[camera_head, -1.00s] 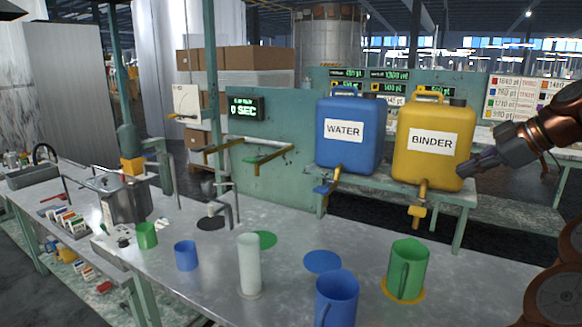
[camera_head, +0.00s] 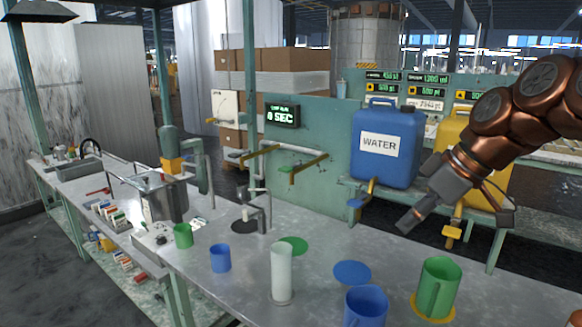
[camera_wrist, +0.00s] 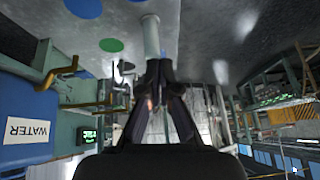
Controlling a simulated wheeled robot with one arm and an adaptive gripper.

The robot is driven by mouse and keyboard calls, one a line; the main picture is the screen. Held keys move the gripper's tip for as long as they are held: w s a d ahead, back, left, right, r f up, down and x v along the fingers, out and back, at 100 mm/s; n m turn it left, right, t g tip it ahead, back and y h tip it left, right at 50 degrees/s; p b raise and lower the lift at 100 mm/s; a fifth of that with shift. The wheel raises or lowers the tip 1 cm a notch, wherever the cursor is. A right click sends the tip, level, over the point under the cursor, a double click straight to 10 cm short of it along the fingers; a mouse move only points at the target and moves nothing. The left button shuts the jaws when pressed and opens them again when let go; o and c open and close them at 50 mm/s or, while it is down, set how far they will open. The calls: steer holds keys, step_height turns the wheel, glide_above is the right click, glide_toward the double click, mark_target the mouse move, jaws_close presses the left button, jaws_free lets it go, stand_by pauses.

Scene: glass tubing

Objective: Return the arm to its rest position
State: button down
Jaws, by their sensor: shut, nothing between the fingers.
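My gripper (camera_head: 408,222) is at the right of the head view, above the workbench (camera_head: 330,240) and in front of the yellow binder canister (camera_head: 452,130). It is shut and empty, and points down to the left. My arm comes in from the right edge and hides much of the canister. In the wrist view the fingers (camera_wrist: 159,68) are together, with the white cylinder (camera_wrist: 151,36) showing just beyond their tips. The cylinder stands upright on the bench in the head view (camera_head: 281,270), apart from the gripper.
The blue water canister (camera_head: 388,155) stands left of the gripper. A large green mug (camera_head: 438,285) and a blue mug (camera_head: 366,308) stand at the near bench edge. A small blue mug (camera_head: 220,258), a small green mug (camera_head: 183,235) and a metal pot (camera_head: 163,200) stand further left.

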steer(key=s+a+f+m+g+h+p, duration=0.1)
steer(key=s+a+f+m, duration=0.1)
steer(key=s+a+f, duration=0.3)
steer(key=s+a+f+m+g+h+p, duration=0.1)
steer(key=s+f+m+p, duration=0.15)
steer(key=s, duration=0.35)
steer(key=s+d+f+m+g+h+p, duration=0.1)
steer(key=s+f+m, duration=0.1)
steer(key=s+f, duration=0.3)
steer(key=s+d+f+m+g+h+p, duration=0.1)
steer(key=s+d+f+m+g+h, duration=0.1)
steer(key=s+f, duration=0.4)
steer(key=s+m, duration=0.1)
steer(key=s, duration=0.4)
steer(key=shift+d, duration=0.3)
steer(key=shift+d+f+m, duration=0.1)
steer(key=shift+m, duration=0.15)
